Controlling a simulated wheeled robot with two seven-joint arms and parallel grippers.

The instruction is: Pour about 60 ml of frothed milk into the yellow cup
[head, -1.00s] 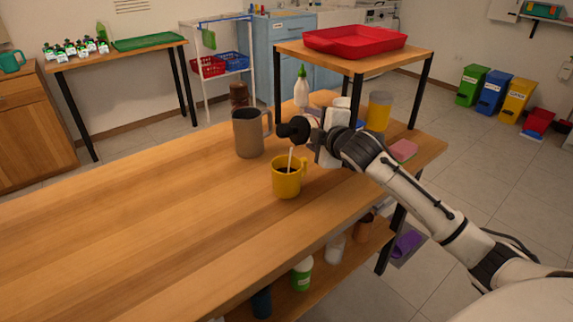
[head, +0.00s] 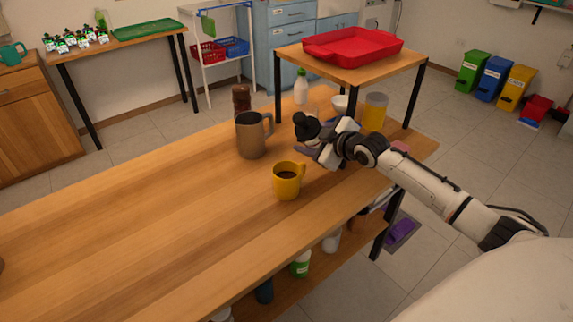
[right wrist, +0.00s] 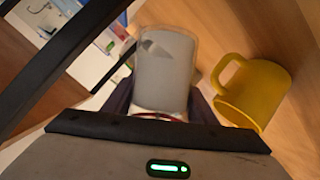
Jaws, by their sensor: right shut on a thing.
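The yellow cup (head: 287,188) stands upright on the wooden table with dark liquid inside. It also shows in the right wrist view (right wrist: 268,88), to the right of the held container. My right gripper (head: 318,147) is behind and to the right of the cup, apart from it. In the right wrist view it is shut on a pale, grey-white container (right wrist: 165,72), held between the fingers. The container's contents and fill level cannot be made out. No stream falls into the cup now. My left gripper is not in view.
A grey-brown pitcher (head: 251,138) stands behind the cup, with a dark brown jar (head: 241,98) beyond it. A raised shelf with a red tray (head: 352,46) stands at the back right, with a yellow-filled container (head: 374,112) below it. The table's left side is clear.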

